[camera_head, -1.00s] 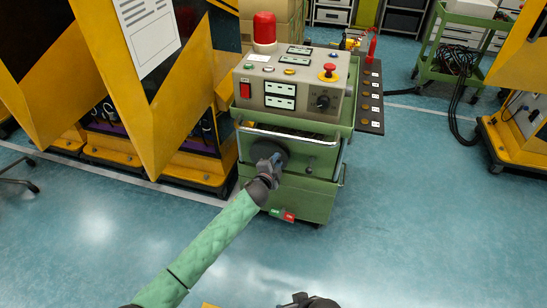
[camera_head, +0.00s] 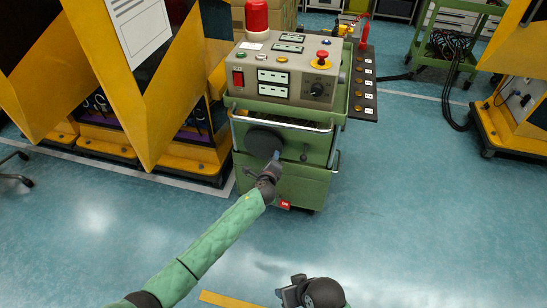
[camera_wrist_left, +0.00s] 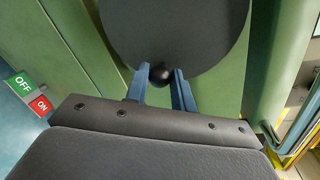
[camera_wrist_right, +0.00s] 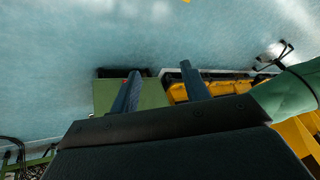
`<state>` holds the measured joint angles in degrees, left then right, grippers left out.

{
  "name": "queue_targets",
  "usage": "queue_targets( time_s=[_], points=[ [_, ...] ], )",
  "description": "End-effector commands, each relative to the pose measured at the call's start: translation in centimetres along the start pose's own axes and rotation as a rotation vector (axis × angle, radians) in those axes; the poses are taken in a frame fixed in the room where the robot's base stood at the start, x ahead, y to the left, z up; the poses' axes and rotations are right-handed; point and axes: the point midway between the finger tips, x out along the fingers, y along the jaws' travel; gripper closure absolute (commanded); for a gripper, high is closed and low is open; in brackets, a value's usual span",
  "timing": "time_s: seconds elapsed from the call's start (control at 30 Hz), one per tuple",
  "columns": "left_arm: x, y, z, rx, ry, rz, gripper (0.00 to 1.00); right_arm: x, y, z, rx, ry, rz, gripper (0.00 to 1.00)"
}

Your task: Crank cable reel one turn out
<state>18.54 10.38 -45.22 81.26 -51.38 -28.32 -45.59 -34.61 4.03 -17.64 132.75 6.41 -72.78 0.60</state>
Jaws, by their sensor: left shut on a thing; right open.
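The cable reel is a dark round disc (camera_head: 264,142) on the front of the green cabinet (camera_head: 310,185). It fills the top of the left wrist view (camera_wrist_left: 175,30). A small black ball knob (camera_wrist_left: 160,74) sits at the disc's lower edge. My left gripper (camera_head: 276,156) is at the disc's lower right in the head view. Its blue fingers are shut on the knob, one on each side. My right gripper (camera_head: 284,294) is low in the head view, away from the cabinet. Its fingers are apart and empty in the right wrist view (camera_wrist_right: 162,88).
A control panel (camera_head: 285,72) with a red lamp and a red stop button tops the cabinet. A metal rail (camera_head: 285,125) crosses above the reel. Yellow-black panels (camera_head: 130,90) stand close on the left. A green cart (camera_head: 455,50) is at back right.

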Motion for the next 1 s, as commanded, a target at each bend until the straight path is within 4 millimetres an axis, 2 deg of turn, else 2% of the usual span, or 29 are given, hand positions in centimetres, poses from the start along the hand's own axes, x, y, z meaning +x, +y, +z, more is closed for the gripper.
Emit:
queue_targets(
  time_s=[0.4, 0.93, 0.97, 1.0],
  points=[
    [0.1, 1.1, -0.4, 0.17, -0.031, 0.007, 1.0, 1.2, 0.2, 0.5, 0.002, -0.001, 0.002, 0.54],
    [0.1, 1.2, -0.4, 0.189, -0.034, 0.008, 1.0, 1.0, 0.2, 0.2, 0.001, 0.006, 0.002, 0.54],
    [0.1, 1.2, -0.4, 0.189, -0.034, 0.008, 0.69, 0.9, 0.2, 0.2, 0.001, 0.006, 0.002, 0.54],
    [0.1, 1.2, -0.4, 0.189, -0.034, 0.008, 0.61, 0.9, 0.2, 0.2, 0.001, 0.006, 0.002, 0.54]
  ],
)
